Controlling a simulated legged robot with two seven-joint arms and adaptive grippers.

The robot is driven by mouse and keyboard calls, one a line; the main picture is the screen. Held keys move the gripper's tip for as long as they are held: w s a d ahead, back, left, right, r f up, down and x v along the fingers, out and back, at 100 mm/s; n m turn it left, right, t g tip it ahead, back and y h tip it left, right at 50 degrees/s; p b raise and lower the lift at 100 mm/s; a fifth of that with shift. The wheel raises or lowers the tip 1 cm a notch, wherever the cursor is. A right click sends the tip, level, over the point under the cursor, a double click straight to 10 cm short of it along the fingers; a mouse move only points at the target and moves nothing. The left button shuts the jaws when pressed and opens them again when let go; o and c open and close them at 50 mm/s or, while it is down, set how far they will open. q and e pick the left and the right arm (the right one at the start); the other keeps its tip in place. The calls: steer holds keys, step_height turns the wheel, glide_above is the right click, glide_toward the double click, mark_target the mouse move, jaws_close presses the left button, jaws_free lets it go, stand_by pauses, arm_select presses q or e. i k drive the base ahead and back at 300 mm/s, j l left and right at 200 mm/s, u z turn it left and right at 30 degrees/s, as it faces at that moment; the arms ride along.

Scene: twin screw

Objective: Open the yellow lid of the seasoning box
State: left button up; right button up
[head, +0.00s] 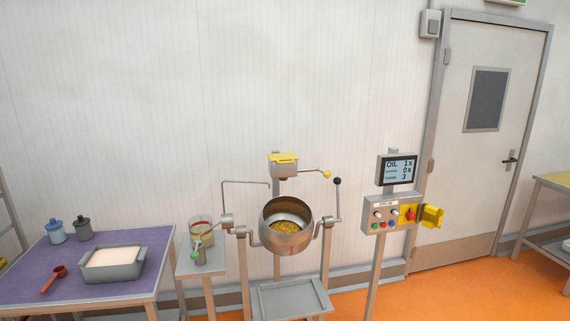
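The seasoning box appears to be the small grey box (284,171) mounted above the cooking pot, against the wall. Its yellow lid (284,158) lies flat across the top and looks closed. A bar with a yellow knob (327,174) runs out to the right of the box. Neither of my grippers is in view.
The tilted metal pot (287,225) holds yellow food. A control panel (391,214) with a screen (397,170) stands to its right. At left, a purple-topped table (120,290) carries a grey tray (112,272), a red scoop (58,272) and two bottles.

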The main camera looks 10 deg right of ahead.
mark_target(280, 158)
steer(key=i+l+z, duration=0.15)
steer(key=i+l, duration=0.4)
steer(key=l, duration=0.2)
steer(key=i+l+z, duration=0.1)
steer(key=i+l, duration=0.45)
steer(key=l, duration=0.15)
